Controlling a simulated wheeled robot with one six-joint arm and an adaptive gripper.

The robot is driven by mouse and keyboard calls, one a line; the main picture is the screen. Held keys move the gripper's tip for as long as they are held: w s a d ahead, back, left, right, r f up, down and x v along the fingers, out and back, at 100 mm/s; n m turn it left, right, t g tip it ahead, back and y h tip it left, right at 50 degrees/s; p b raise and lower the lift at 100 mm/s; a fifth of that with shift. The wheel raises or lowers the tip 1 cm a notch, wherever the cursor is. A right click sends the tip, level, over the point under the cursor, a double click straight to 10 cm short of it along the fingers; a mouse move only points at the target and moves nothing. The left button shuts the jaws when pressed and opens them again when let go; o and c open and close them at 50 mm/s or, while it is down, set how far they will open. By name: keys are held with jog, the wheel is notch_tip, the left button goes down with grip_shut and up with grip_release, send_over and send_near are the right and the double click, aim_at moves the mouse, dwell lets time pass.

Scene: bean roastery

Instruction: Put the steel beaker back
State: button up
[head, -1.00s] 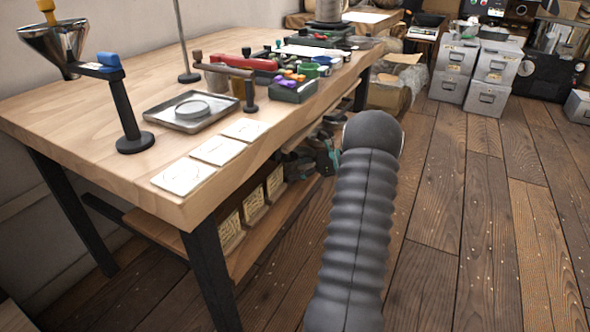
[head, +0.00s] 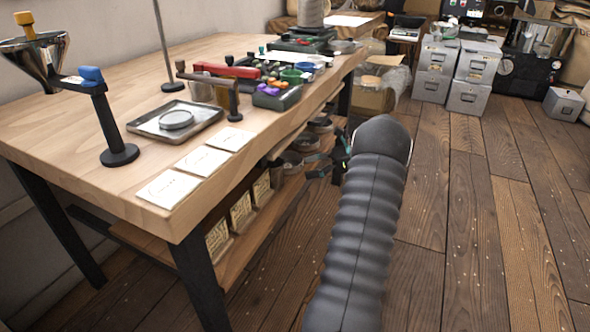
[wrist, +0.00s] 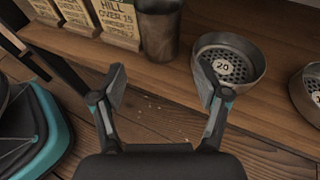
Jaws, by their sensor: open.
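A dark grey metal cup (wrist: 158,32), which looks like the steel beaker, stands upright on the wooden lower shelf in the wrist view. Its top is cut off by the frame edge and one of my fingers is close below it in the picture. My gripper (wrist: 160,88) is open and empty, its fingers spread wide in front of the shelf edge. In the head view my gripper (head: 328,170) is small and mostly hidden behind my arm, beside the workbench's lower shelf.
The bench top (head: 90,125) holds a tray (head: 150,122), white cards (head: 203,160) and tools. Floor (head: 450,220) to the right is clear.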

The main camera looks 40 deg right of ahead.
jog(key=shift+v, duration=1.2)
